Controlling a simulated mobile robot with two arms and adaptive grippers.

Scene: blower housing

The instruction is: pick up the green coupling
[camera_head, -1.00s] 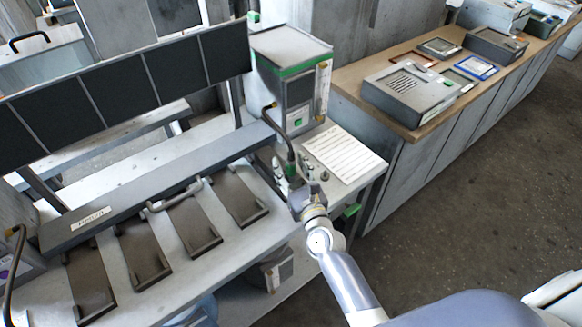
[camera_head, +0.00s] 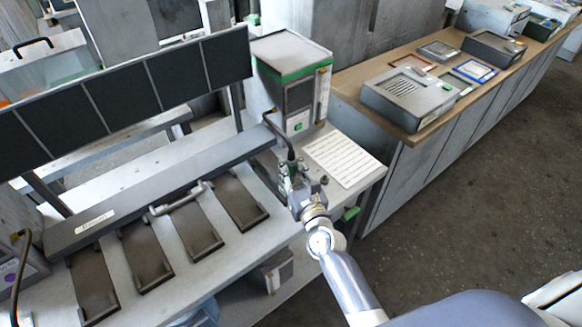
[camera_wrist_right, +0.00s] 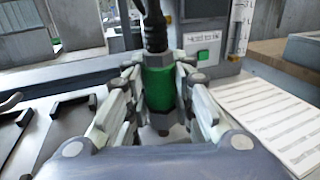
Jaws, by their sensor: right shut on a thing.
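The green coupling (camera_wrist_right: 158,88) is a green cylinder with a dark nut at its lower end and a black hose at its top. It sits between the fingers of my right gripper (camera_wrist_right: 156,95) in the right wrist view, and the gripper is shut on it. In the head view my right gripper (camera_head: 292,180) is at the right end of the workbench, and it mostly hides the coupling. The black hose (camera_head: 283,135) runs from the coupling up to the grey unit with the green band (camera_head: 290,75). My left gripper is not in view.
A sheet of printed paper (camera_head: 343,158) lies right of my gripper. Dark trays (camera_head: 193,228) line the bench at left, with a metal handle (camera_head: 180,198) behind them. A wooden-topped counter (camera_head: 350,85) with boxes stands at the right. Open floor lies at the lower right.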

